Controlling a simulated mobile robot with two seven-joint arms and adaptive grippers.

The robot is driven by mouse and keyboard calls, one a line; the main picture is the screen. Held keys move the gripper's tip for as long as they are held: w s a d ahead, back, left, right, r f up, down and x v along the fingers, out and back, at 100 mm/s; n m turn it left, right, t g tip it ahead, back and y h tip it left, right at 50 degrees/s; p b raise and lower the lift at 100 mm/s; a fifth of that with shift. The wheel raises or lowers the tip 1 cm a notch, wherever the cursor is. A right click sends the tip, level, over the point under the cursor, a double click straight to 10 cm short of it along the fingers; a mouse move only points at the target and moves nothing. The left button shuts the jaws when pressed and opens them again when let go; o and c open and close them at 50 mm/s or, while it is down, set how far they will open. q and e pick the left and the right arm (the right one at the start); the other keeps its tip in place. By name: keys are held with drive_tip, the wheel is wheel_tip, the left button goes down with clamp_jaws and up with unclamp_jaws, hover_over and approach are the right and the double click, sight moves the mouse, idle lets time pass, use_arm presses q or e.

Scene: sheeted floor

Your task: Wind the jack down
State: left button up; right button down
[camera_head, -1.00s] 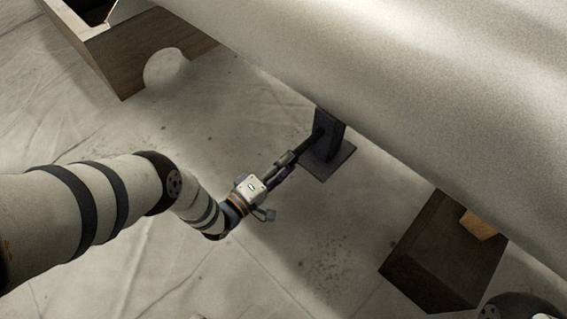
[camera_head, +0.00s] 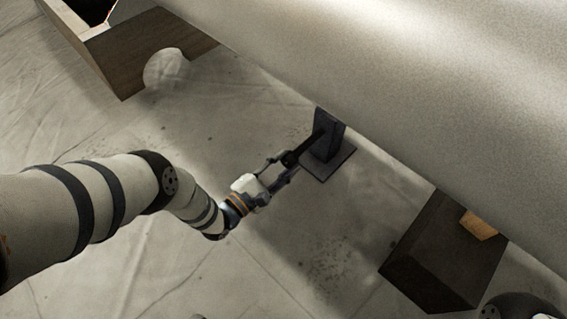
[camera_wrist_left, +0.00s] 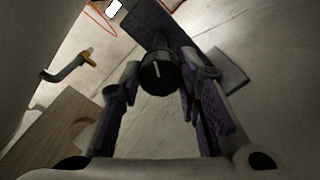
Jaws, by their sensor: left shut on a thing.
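The jack (camera_head: 329,130) is a dark upright block on a square base plate, beneath the edge of a large pale rounded body. A dark shaft sticks out of it towards my left gripper (camera_head: 286,167). In the left wrist view the shaft ends in a round black knob (camera_wrist_left: 158,76) with a white mark on its face. My left gripper's two fingers (camera_wrist_left: 155,100) stand on either side of this knob and are shut on it. The exact contact is partly hidden. My right gripper is not in view.
The large pale rounded body (camera_head: 400,80) overhangs the jack. A dark wooden block (camera_head: 440,260) stands at the lower right, and a wooden box (camera_head: 125,60) at the upper left.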

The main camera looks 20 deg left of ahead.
use_arm(q)
drive_tip(key=shift+n, duration=2.2)
drive_tip(key=o, duration=1.1)
drive_tip(key=shift+o, duration=0.2)
drive_tip(key=shift+s, duration=0.1)
drive_tip(key=v, duration=1.2)
